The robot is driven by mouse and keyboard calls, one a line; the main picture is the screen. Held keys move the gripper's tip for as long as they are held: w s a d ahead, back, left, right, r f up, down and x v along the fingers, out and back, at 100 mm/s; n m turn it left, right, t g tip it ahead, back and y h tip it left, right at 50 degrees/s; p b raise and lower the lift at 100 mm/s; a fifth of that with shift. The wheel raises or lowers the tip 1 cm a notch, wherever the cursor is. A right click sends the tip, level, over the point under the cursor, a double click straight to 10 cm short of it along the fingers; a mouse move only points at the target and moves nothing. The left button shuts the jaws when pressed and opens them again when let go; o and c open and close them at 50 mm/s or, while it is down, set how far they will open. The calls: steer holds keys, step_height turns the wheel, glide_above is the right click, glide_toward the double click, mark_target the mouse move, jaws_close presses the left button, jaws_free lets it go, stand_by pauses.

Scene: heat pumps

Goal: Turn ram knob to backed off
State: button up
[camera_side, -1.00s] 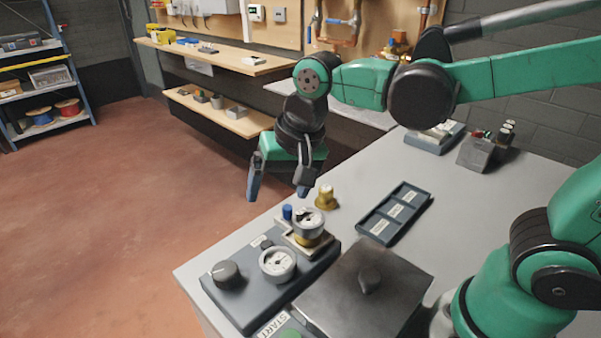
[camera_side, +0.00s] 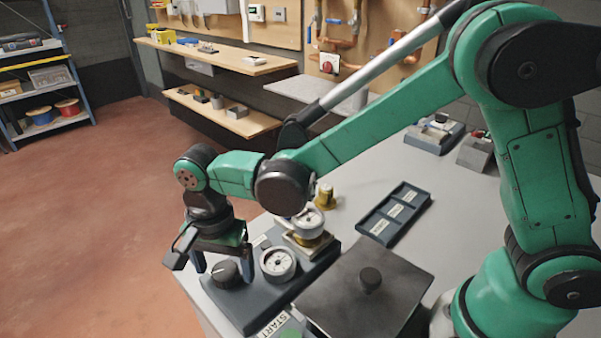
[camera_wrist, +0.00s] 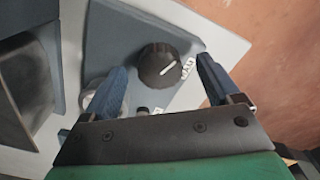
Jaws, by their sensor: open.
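The ram knob (camera_side: 226,272) is a black round knob on the left end of a dark grey base (camera_side: 246,306). In the wrist view the knob (camera_wrist: 159,65) has a white pointer line slanting up to the right, and a small white label sits to its right. My gripper (camera_side: 222,264) is open, with blue fingers pointing down above and around the knob's area. In the wrist view its fingertips (camera_wrist: 160,62) lie to the left and right of the knob, apart from it in the picture. Whether the fingers are level with the knob I cannot tell.
A dark lidded box (camera_side: 350,300) is to the right. The table's left edge is close to the knob.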

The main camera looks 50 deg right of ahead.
steer(key=shift+f, duration=0.2)
jaws_close()
